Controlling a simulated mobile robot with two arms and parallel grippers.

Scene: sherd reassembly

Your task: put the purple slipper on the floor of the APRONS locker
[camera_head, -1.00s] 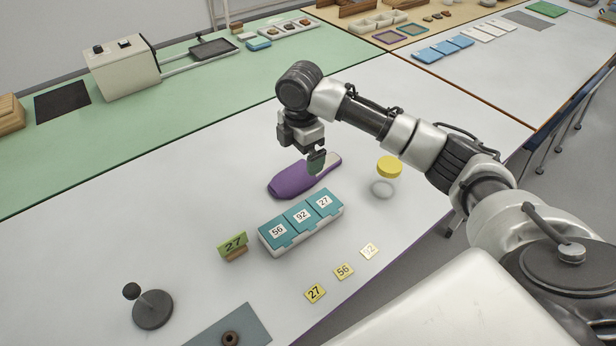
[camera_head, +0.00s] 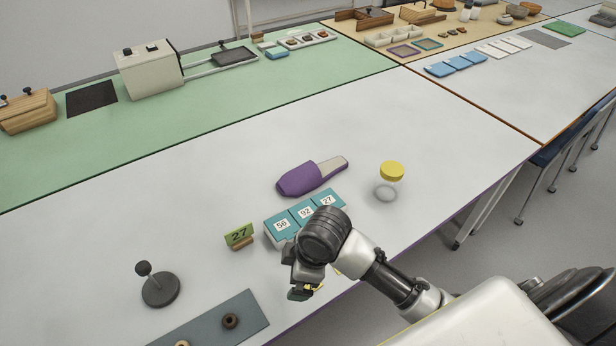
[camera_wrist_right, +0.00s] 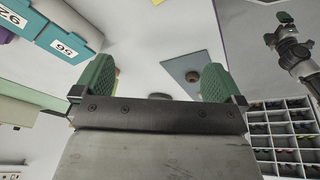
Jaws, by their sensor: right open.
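The purple slipper (camera_head: 311,176) lies on the white table behind the teal-lidded box, its pale end toward the right. My right gripper (camera_head: 303,291) is near the table's front edge, in front of the box and well away from the slipper. In the right wrist view its green fingers (camera_wrist_right: 157,82) stand wide apart with nothing between them. My left gripper (camera_wrist_right: 286,20) seems to show small at the upper right of the wrist view; its jaws are unclear. No locker marked APRONS can be made out.
A grey mat (camera_head: 250,312) lies in front. A cubby shelf (camera_wrist_right: 285,135) shows in the wrist view.

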